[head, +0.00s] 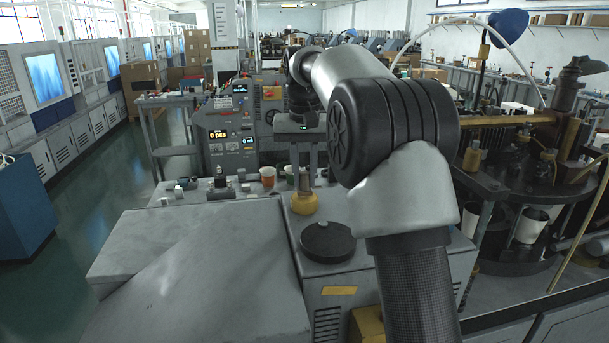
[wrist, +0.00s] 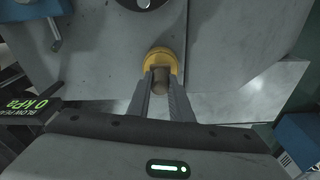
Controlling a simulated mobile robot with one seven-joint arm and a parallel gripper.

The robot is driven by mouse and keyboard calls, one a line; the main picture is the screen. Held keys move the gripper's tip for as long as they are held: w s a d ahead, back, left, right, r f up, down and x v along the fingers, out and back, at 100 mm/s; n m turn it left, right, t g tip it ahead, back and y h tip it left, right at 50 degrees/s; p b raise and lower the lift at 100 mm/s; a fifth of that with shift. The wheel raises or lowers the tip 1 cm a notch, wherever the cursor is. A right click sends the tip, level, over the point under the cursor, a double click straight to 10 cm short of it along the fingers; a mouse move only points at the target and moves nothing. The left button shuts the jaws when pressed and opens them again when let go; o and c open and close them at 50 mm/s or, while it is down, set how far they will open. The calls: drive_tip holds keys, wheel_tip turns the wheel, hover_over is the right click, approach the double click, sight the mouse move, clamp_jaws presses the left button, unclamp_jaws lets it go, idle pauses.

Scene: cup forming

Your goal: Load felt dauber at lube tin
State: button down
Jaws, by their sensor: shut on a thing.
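My gripper (head: 304,172) points down over the machine top in the head view. In the wrist view its two fingers (wrist: 160,92) are shut on a small brown cylinder, which looks like the felt dauber (wrist: 160,77). The yellow round tin (head: 304,205) stands on the grey top directly below the fingers. In the wrist view the tin (wrist: 163,53) shows just beyond the fingertips, and the dauber overlaps its near part. I cannot tell whether the dauber touches the tin or its contents. The dauber's lower end is hidden.
A dark round disc with a pale knob (head: 327,240) sits in front of the tin. Paper cups (head: 267,176) and small parts stand behind and left. A control panel (head: 233,135) rises behind. The grey top at left (head: 190,270) is bare.

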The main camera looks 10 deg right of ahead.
sight(305, 172)
drive_tip(key=shift+f, duration=0.65)
idle(1.9)
drive_tip(key=shift+r, duration=0.15)
wheel_tip(305, 172, up, 5)
drive_tip(key=p, duration=0.4)
drive_tip(key=shift+f, duration=0.2)
drive_tip(key=shift+r, duration=1.15)
drive_tip(key=shift+s, duration=0.1)
